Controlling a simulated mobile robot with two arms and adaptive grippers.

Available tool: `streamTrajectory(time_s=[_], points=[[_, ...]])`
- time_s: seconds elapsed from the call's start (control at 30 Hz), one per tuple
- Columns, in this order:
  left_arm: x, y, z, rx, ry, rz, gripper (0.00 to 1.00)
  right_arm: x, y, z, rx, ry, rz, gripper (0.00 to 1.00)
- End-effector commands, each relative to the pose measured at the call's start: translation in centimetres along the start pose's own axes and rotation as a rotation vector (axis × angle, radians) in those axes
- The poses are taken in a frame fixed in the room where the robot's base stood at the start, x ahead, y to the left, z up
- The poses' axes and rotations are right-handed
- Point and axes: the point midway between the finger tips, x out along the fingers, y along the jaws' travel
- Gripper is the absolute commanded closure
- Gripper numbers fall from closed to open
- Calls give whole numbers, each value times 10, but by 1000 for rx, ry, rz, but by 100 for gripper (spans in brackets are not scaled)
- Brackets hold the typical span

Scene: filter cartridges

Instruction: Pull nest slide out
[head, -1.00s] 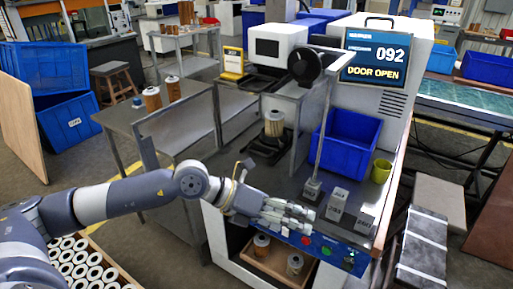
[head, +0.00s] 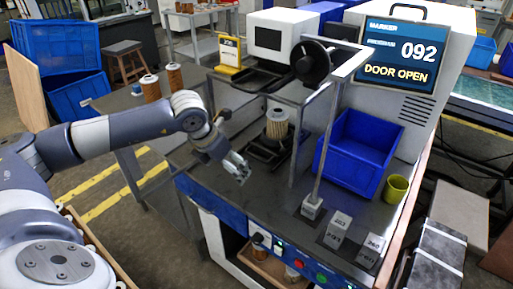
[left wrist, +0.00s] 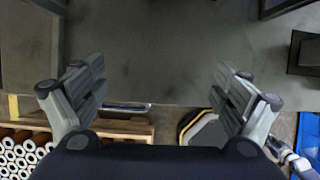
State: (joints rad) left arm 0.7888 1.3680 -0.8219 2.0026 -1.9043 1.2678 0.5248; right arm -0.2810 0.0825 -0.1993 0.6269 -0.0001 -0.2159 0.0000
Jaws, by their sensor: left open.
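A pleated tan filter cartridge (head: 277,126) stands upright in the black nest slide (head: 262,152), inside the open machine frame on the dark bench top. My left gripper (head: 240,168) is just left of and in front of the nest slide, apart from it, above the bench's front left edge. In the left wrist view its two fingers are spread wide with nothing between them (left wrist: 160,92), over a bare dark surface. A dark block (left wrist: 304,52) shows at that view's right edge; I cannot tell whether it is the slide. My right gripper is out of view.
A black round handwheel (head: 311,62) and a thin upright post stand right of the nest. A blue bin (head: 352,148), yellow cup (head: 396,188) and grey blocks (head: 338,226) occupy the right side. The screen (head: 400,55) reads DOOR OPEN. A side table with cartridges (head: 151,88) is at left.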

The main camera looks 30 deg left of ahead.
Motion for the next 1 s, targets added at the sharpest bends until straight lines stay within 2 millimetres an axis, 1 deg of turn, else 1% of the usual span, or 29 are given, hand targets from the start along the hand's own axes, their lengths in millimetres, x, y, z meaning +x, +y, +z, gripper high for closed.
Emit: streamTrajectory(time_s=[0.03, 0.1, 0.2, 0.27, 0.37, 0.6, 0.63, 0.7, 0.8, 1.0], points=[[0, -2, 9, -1, -2, -3, 8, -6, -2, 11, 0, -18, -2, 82], [4, -2, 20, -2, -2, -5, 8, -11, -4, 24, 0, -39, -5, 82], [11, -3, 38, 0, -2, -5, 8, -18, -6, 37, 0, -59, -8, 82], [16, -3, 48, -1, -2, -6, 8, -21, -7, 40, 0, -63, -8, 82], [23, -2, 64, -1, -2, -4, 8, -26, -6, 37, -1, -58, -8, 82], [38, -2, 98, -1, -1, -3, 8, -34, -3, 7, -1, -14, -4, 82], [40, -2, 101, 0, 0, -3, 8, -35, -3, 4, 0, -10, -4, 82], [51, -2, 99, 1, 4, -4, 8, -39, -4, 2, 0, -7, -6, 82], [62, -2, 99, 1, 2, -3, 8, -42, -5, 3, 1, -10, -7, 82], [70, -2, 99, 1, -1, -3, 8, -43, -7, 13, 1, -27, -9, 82]])
